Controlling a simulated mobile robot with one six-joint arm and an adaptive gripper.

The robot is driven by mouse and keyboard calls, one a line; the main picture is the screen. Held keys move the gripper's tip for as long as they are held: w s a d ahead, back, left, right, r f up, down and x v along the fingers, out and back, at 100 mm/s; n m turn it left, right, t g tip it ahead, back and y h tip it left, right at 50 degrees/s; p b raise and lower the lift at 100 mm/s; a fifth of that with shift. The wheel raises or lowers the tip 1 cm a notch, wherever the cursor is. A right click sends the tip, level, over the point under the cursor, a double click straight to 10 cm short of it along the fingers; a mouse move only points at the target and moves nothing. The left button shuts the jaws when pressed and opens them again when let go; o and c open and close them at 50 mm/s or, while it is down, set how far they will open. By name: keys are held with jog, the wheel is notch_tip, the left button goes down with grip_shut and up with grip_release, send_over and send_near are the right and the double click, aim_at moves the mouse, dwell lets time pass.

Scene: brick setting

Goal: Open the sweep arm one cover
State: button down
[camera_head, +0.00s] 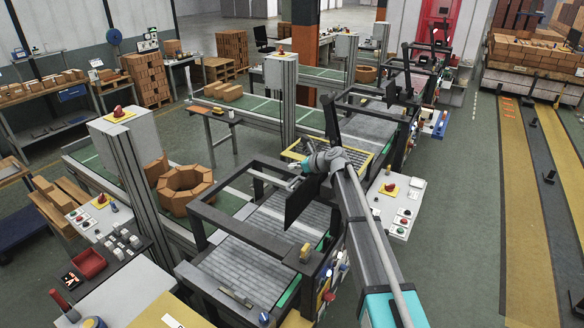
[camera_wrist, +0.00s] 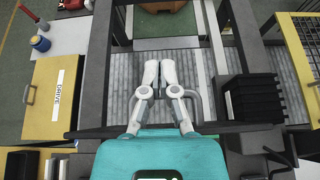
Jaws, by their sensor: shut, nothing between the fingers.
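A yellow cover (camera_wrist: 69,98) with a white label reading DRIVE and a grey handle (camera_wrist: 29,96) lies flat at the left of the wrist view. I cannot tell for certain that it is the sweep arm one cover. A pale yellow panel with a white label, which looks like the same cover, shows at the bottom edge of the head view (camera_head: 158,309). My gripper (camera_wrist: 159,72) is shut and empty, its fingertips close together above the grey roller bed. In the head view my gripper (camera_head: 293,183) is over the dark frame, well apart from the cover.
A dark frame (camera_head: 226,290) surrounds the roller bed (camera_head: 248,262). A black panel (camera_head: 304,202) hangs close to my gripper. A ring of orange bricks (camera_head: 184,190) stands on the conveyor.

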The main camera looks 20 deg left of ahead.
jog(key=shift+s+d+r+p, duration=0.1)
jog(key=shift+d+r+p, duration=0.1)
jog(key=shift+r+p, duration=0.45)
jog(key=shift+w+d+r+p, duration=0.1)
jog(key=shift+d+r+p, duration=0.15)
jog(key=shift+r+p, duration=0.4)
jog(key=shift+s+d+r+p, duration=0.1)
jog(key=shift+d+r+p, duration=0.1)
jog(key=shift+r+p, duration=0.45)
jog(key=c, duration=1.3)
grip_release()
jog(key=shift+r, duration=0.15)
jog(key=shift+c, duration=0.2)
